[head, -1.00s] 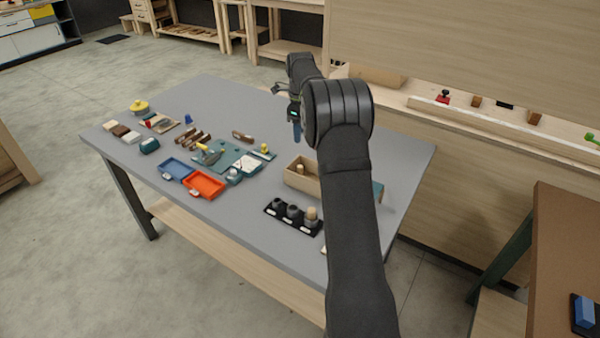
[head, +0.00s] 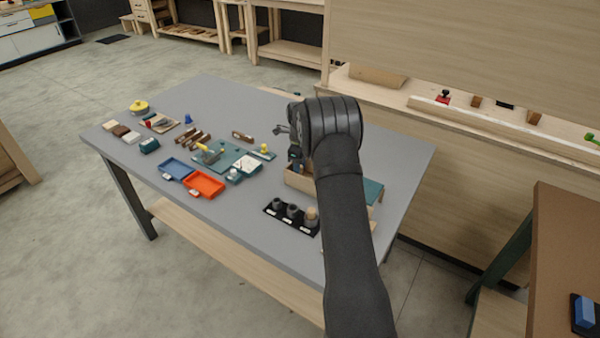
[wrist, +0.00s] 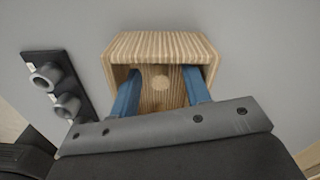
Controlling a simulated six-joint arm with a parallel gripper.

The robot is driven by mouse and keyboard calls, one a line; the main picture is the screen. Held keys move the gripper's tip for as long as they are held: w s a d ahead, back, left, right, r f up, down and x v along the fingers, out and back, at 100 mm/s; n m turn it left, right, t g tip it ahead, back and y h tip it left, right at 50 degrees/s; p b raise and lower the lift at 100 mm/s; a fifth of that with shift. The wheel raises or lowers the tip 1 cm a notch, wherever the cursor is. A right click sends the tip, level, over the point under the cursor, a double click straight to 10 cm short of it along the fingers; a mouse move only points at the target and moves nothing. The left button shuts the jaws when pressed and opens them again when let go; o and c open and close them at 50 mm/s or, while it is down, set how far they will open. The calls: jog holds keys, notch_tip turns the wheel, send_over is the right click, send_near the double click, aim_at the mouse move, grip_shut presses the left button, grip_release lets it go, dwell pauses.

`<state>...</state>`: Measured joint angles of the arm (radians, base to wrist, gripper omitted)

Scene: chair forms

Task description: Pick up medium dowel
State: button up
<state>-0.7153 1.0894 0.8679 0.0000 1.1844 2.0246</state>
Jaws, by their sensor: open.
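In the head view my gripper (head: 297,164) is down at the box (head: 297,180), and my arm hides the dowel. A black holder (head: 275,212) with several grey cups has another pale dowel (head: 311,212) in its right cup.
The box walls stand close around my fingers. The holder also shows left of the box in the wrist view (wrist: 40,58). An orange tray (head: 204,184), a blue tray (head: 175,169) and a green mat (head: 225,156) lie to the left.

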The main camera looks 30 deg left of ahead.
jog(key=shift+f, duration=0.8)
jog(key=shift+c, duration=0.2)
grip_shut()
jog(key=shift+r, duration=0.1)
